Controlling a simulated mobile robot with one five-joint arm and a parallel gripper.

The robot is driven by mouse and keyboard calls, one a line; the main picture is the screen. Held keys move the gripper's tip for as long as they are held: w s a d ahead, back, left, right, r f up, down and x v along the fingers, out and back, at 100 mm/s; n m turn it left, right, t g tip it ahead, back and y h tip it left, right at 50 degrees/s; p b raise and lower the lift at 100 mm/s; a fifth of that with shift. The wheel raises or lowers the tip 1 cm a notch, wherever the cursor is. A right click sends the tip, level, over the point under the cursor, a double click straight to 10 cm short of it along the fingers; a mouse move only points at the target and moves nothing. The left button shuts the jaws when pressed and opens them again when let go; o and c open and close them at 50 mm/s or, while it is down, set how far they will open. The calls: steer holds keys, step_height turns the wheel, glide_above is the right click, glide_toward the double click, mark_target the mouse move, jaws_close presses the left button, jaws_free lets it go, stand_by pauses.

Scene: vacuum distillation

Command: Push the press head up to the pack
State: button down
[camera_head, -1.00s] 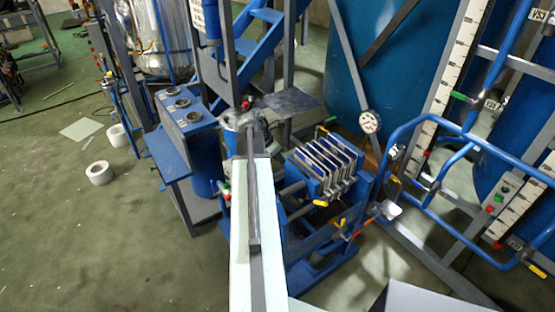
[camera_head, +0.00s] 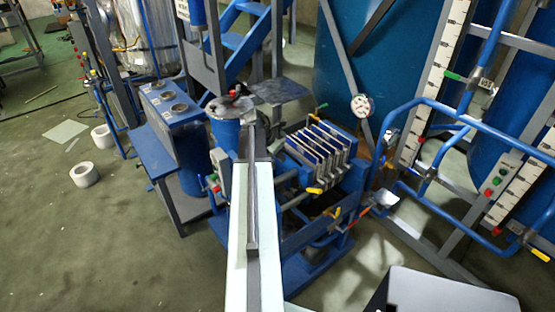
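The filter press stands at the centre right, on a blue frame (camera_head: 318,262). Its pack (camera_head: 318,148) is a row of several pale upright plates with dark gaps between them. A blue block stands against the pack's right side. I cannot tell for sure which part is the press head. My arm (camera_head: 252,230), a long white link with a dark strip, reaches up the middle of the view, left of the pack. It hides part of the press's left side. My gripper cannot be made out at its far end.
A blue cylinder with a round top (camera_head: 226,107) stands just beyond my arm's end. A blue bench unit (camera_head: 165,120) is to its left. Blue pipe rails (camera_head: 470,140) rise at the right. A pale box (camera_head: 445,293) is at the lower right. Open floor lies at the left.

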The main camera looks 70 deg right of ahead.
mark_target(303, 145)
steer(key=shift+s+d, duration=1.05)
steer(key=shift+d, duration=0.55)
steer(key=shift+s+d, duration=1)
steer(key=shift+d, duration=0.65)
steer(key=shift+s+d, duration=1.05)
steer(key=shift+d, duration=0.55)
step_height(303, 145, up, 9)
steer(key=a+p, duration=0.1)
steer(key=p, duration=0.8)
steer(key=shift+w, duration=0.35)
steer(key=shift+a, duration=0.1)
